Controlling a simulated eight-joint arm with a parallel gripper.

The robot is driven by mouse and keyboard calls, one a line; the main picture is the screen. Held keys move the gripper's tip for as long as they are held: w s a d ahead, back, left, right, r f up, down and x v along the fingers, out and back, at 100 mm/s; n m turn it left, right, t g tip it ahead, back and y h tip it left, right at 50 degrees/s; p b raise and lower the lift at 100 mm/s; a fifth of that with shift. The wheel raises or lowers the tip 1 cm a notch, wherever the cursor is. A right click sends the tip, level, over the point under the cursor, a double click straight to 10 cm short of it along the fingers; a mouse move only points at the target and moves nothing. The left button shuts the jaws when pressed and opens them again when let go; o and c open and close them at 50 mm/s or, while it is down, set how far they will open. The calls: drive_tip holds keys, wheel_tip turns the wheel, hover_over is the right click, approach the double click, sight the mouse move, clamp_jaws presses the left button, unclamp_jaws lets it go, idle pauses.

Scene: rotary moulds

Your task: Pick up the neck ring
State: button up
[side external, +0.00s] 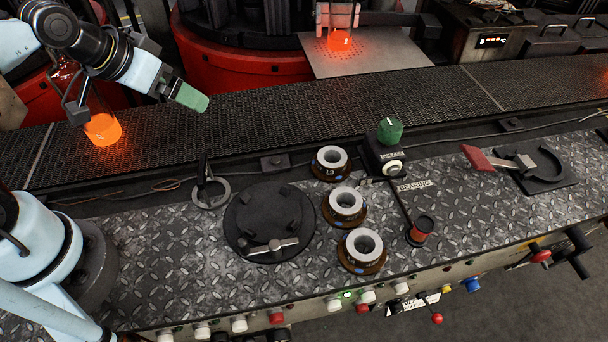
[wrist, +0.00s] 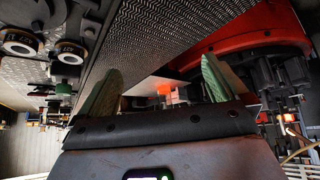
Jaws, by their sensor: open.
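Several ring-shaped pieces with pale grey tops and brown bases stand in a row on the diamond-plate bench. I cannot tell which is meant as the neck ring: the back ring (side external: 331,158), the middle ring (side external: 346,201) or the front ring (side external: 363,245). Two of these rings also show at the upper left of the wrist view (wrist: 20,38). My gripper (side external: 196,100) has green fingers and hangs over the dark mesh conveyor, left of the rings and well apart from them. In the wrist view my gripper (wrist: 160,66) is open, with nothing between its fingers.
A round black plate (side external: 243,221) with a metal handle lies left of the rings. A green-knobbed box (side external: 388,140) and a red-topped pot (side external: 421,229) stand to their right. A glowing orange piece (side external: 102,129) is on the conveyor (side external: 300,112) near my arm.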

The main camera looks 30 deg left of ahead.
drive_tip(key=w+d+r+g+h, duration=0.1)
drive_tip(key=w+d+r+g, duration=0.2)
drive_tip(key=d, duration=0.6)
drive_tip(key=n+g+y, duration=0.1)
drive_tip(key=n+g, duration=0.1)
drive_tip(key=g, duration=0.2)
hover_over(362, 250)
wheel_tip(362, 250, down, 5)
wheel_tip(362, 250, down, 12)
drive_tip(key=shift+r, duration=0.1)
drive_tip(key=shift+c, duration=0.3)
